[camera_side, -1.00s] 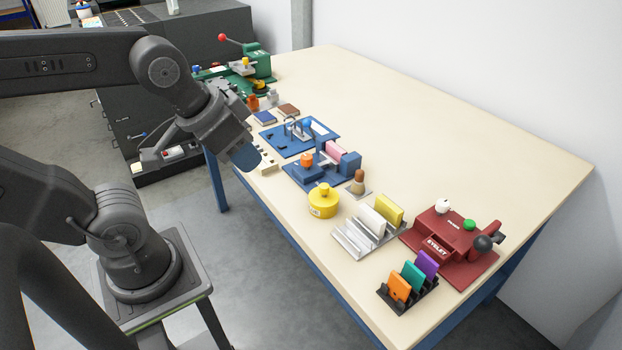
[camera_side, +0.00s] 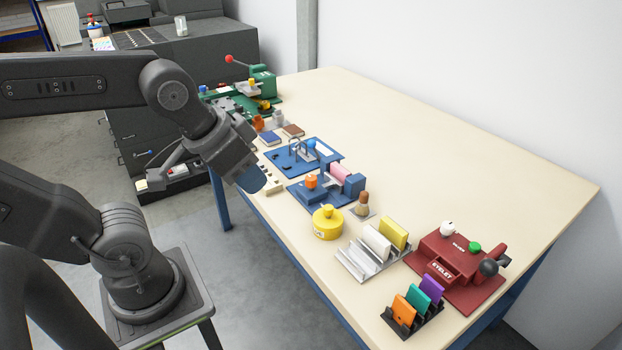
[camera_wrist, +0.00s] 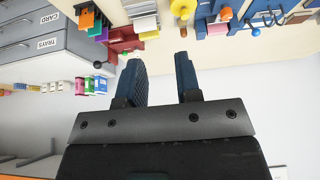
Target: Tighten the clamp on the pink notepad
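The pink notepad (camera_side: 341,173) stands in a blue clamp fixture on the bench, beside a blue block (camera_side: 354,185). An orange knob (camera_side: 311,181) sits on the near-left part of that fixture. The notepad's lower part is hidden. In the wrist view the pink notepad (camera_wrist: 225,14) shows small near the top edge, beyond my fingers. My gripper (camera_wrist: 161,78) is open, its two blue fingers apart with nothing between them. In the side view my gripper (camera_side: 252,180) hangs near the bench's front edge, left of the clamp and apart from it.
A yellow pot (camera_side: 327,223) and a wooden-handled brush (camera_side: 362,205) stand close to the clamp. A blue punch-like fixture (camera_side: 318,151) lies behind it. A metal rack (camera_side: 362,258), a dark notepad rack (camera_side: 413,318) and a red eyelet press (camera_side: 458,265) stand right.

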